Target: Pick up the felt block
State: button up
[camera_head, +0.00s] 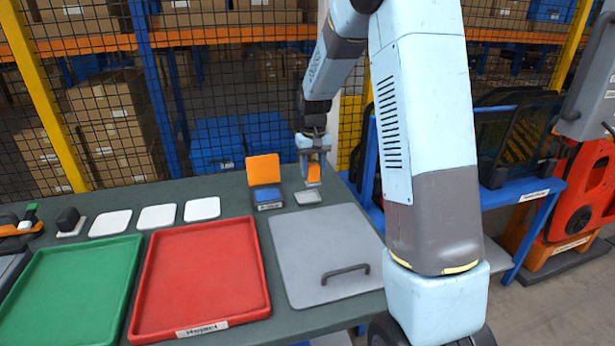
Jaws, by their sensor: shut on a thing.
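My gripper (313,182) points down over the back right part of the dark green bench. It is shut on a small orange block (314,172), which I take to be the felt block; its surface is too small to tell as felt. The fingers hide part of it. The block is upright, just above a small grey pad (308,197); I cannot tell whether they touch. A separate dark rounded block (68,219) sits on a white pad at the far left.
A grey panel (325,245) with a handle lies in front. Red (202,268) and green (70,290) trays and three white pads (157,216) lie left.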

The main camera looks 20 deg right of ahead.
jog(key=s+d+r, duration=0.2)
jog(key=s+r, duration=0.3)
jog(key=s, duration=0.5)
jog(key=shift+r, duration=0.25)
jog(key=o, duration=0.5)
jog(key=shift+c, duration=1.4)
